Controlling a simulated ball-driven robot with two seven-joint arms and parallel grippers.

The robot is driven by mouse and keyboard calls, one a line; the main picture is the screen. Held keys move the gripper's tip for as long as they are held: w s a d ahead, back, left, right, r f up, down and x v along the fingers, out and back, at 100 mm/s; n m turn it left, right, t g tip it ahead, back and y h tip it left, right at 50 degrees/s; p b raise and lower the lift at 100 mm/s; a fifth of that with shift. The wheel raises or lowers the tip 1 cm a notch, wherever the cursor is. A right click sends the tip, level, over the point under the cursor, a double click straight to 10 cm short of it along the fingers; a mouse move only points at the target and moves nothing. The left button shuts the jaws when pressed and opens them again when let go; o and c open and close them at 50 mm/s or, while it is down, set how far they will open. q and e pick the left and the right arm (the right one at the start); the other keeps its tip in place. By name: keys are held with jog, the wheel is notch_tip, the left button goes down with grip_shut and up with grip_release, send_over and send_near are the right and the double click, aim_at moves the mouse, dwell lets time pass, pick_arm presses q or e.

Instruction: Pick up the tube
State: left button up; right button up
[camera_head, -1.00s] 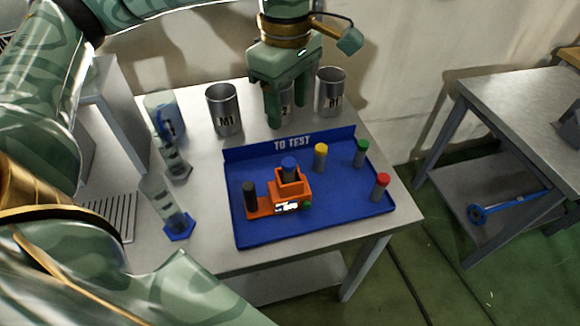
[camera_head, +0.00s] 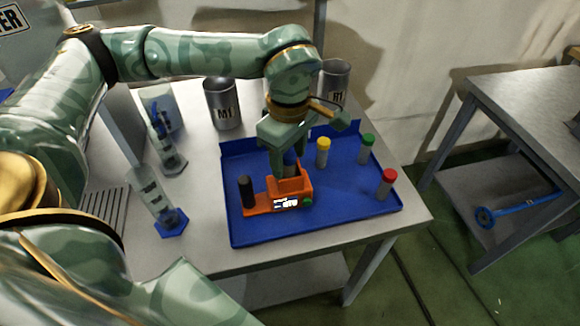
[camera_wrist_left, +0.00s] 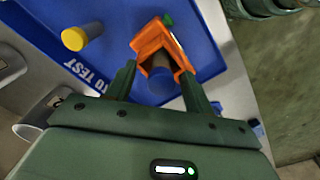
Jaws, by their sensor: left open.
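A blue-capped tube (camera_head: 290,158) stands upright in the orange device (camera_head: 290,184) on the blue tray (camera_head: 335,222). It also shows in the left wrist view (camera_wrist_left: 161,82), with its blue cap towards the camera. My left gripper (camera_head: 285,163) points down over it, open, with one finger on each side of the cap. In the left wrist view the fingers (camera_wrist_left: 160,80) stand apart with the cap between them; I cannot tell whether they touch it. The gripper partly hides the tube in the head view. My right gripper is not in view.
Yellow-capped (camera_head: 323,151), green-capped (camera_head: 367,148) and red-capped (camera_head: 385,183) tubes stand on the tray. A dark cylinder (camera_head: 246,192) stands on the device's left end. Metal cups (camera_head: 222,103) stand behind; glass cylinders (camera_head: 155,200) with blue bases stand left.

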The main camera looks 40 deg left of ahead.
pick_arm(q)
jog(key=shift+f, duration=0.1)
jog(key=c, duration=1.1)
jog(key=shift+o, duration=0.2)
